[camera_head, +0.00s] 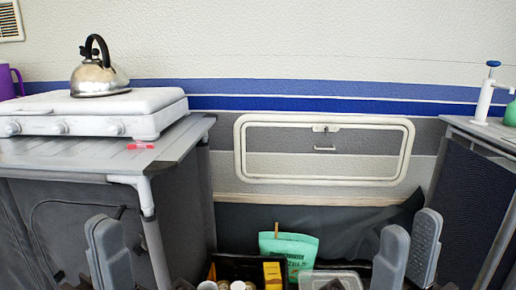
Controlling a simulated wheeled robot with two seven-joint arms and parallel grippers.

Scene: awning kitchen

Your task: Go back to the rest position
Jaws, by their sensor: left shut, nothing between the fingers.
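My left gripper (107,240) is at the lower left, in front of the grey cabinet. Its two grey fingers are together with nothing between them. My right gripper (410,238) is at the lower right, in front of the dark lower wall. Its two grey fingers stand apart, with nothing seen between them. Both grippers point upward, and their lower parts are cut off by the bottom edge.
A kettle (98,75) stands on a white stove (70,123) on the left cabinet (190,140). A red item (141,146) lies by the stove. Between my grippers are a green bag (300,247), a yellow box (272,273) and a clear container (335,273). A right counter (485,131) holds a white pump (485,100).

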